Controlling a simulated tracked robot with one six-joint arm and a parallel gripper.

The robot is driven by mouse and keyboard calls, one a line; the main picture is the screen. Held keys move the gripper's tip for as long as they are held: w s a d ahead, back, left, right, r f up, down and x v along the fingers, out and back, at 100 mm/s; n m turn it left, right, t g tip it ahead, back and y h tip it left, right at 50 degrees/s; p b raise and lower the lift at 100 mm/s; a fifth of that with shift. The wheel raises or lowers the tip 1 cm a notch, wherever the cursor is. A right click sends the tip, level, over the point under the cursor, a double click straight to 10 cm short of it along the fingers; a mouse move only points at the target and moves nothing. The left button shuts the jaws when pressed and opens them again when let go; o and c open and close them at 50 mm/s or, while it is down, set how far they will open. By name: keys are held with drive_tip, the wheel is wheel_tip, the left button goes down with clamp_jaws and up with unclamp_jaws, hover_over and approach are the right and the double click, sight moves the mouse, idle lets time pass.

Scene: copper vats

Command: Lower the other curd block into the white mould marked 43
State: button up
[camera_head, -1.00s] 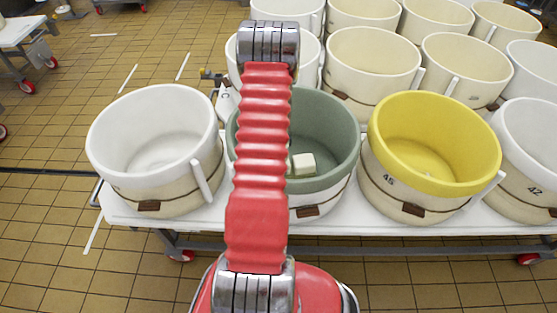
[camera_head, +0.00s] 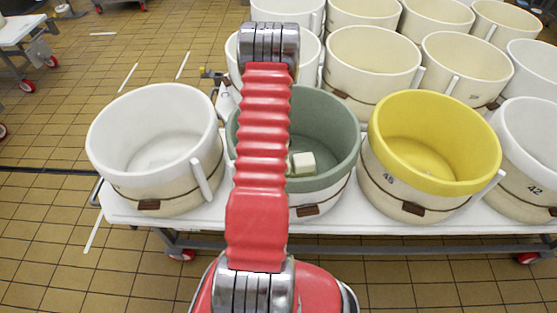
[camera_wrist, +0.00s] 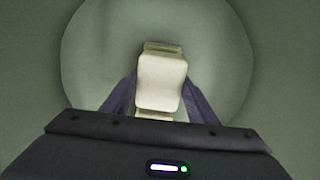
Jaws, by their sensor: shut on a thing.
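My gripper (camera_wrist: 161,92) is shut on a pale curd block (camera_wrist: 162,78), with a dark finger on each side of it. Greenish walls and a round floor surround them in the wrist view, so they are inside the green mould (camera_head: 335,125). In the head view my red arm hides the gripper; a cream block (camera_head: 303,162) shows low in the green mould beside the arm. Pale edges show above and below the held block in the wrist view; I cannot tell if they are another block. A white mould (camera_head: 112,150) stands left of the green one, its number not readable.
A yellow mould (camera_head: 482,160) marked 45 and a white mould (camera_head: 535,165) marked 42 stand to the right on the same white trolley (camera_head: 228,213). Several cream moulds (camera_head: 375,62) crowd behind.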

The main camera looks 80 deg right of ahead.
drive_tip(key=shift+f, duration=0.35)
idle(0.3)
drive_tip(key=o, duration=1.4)
wheel_tip(320, 180, up, 14)
drive_tip(key=shift+f, duration=0.15)
idle(0.7)
